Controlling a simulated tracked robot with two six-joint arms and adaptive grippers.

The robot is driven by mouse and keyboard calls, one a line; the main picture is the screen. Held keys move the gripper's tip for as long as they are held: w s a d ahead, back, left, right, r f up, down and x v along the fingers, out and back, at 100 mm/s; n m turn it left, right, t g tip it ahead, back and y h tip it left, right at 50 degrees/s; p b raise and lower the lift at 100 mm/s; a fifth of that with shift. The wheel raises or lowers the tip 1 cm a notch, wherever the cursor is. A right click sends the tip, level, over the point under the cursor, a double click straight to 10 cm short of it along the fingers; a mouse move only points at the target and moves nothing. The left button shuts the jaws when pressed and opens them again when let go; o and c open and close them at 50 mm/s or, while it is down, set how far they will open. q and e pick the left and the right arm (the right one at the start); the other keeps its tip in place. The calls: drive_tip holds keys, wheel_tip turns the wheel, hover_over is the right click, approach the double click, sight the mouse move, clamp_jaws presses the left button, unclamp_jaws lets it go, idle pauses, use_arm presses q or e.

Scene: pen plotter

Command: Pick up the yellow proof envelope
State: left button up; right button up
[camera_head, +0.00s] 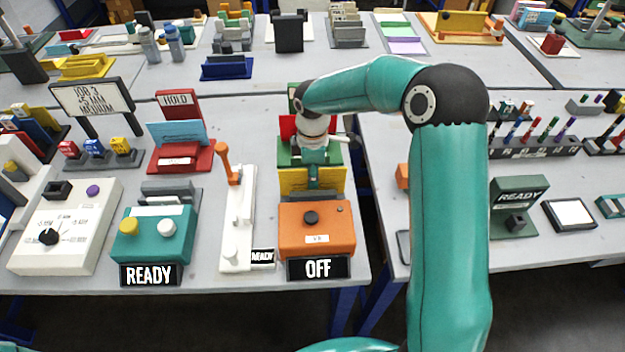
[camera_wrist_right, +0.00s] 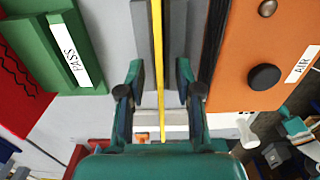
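The yellow proof envelope (camera_head: 295,180) stands upright behind the orange box in the head view. In the right wrist view the envelope (camera_wrist_right: 157,50) shows edge-on as a thin yellow strip, standing in a grey holder (camera_wrist_right: 176,45). My right gripper (camera_head: 315,178) reaches down over the envelope and covers part of it. In the wrist view the right gripper (camera_wrist_right: 160,85) is open, one finger on each side of the strip, with a gap to each. My left gripper does not show.
The orange box (camera_head: 315,237) with a black knob stands close in front, behind an OFF sign (camera_head: 318,268). A green PASS holder (camera_wrist_right: 60,50) stands on the other side. A white lever device (camera_head: 238,220) stands left. The table edge and a gap lie right.

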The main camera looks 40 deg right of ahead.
drive_tip(key=shift+f, duration=0.7)
clamp_jaws()
